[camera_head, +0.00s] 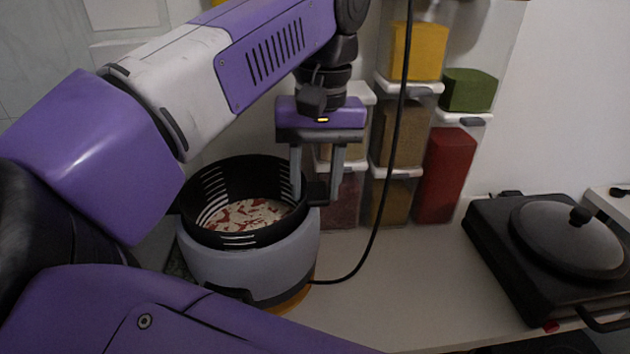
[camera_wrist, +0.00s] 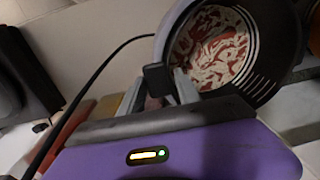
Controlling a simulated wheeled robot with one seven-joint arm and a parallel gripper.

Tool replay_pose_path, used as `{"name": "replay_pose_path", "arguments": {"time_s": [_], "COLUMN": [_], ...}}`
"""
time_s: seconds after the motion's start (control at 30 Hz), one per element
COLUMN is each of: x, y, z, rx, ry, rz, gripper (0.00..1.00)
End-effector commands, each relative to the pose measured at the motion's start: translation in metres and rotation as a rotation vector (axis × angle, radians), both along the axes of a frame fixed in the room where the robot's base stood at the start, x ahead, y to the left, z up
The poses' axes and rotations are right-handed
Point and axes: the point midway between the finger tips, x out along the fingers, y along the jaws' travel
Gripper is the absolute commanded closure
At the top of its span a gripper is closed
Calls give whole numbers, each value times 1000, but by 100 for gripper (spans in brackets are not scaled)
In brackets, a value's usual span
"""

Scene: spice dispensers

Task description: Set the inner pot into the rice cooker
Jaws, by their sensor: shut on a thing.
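The inner pot (camera_head: 240,240) is black with slotted sides and has white and red pieces in its bottom. It sits at the mouth of the grey rice cooker (camera_head: 250,266), its upper wall standing above the cooker's rim; I cannot tell whether it is fully seated. My gripper (camera_head: 317,194) points down at the pot's right side, shut on the pot's black side handle (camera_head: 317,193). In the wrist view, the fingers (camera_wrist: 180,88) meet at the handle (camera_wrist: 157,77), and the pot's inside with its contents (camera_wrist: 212,48) shows beyond. The cooker's inside is hidden by the pot.
Stacked spice dispensers (camera_head: 403,130) and a red container (camera_head: 445,175) stand behind, against the wall. A black hot plate with a lidded pan (camera_head: 567,237) is at the right. A black cable (camera_head: 383,190) hangs beside my gripper. The counter (camera_head: 400,285) between cooker and hot plate is clear.

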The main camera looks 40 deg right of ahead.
Motion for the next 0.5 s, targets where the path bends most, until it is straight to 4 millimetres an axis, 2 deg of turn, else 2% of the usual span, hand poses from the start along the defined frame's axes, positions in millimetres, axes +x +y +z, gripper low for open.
{"name": "replay_pose_path", "arguments": {"time_s": [0.03,0.07,0.17,0.5], "x": [0,0,0,0], "y": [0,0,0,0], "z": [1,1,0,0], "rx": [0,0,1,-1], "ry": [-1,-1,-1,3], "rz": [1,1,1,0], "gripper": [100,56,37,35]}}
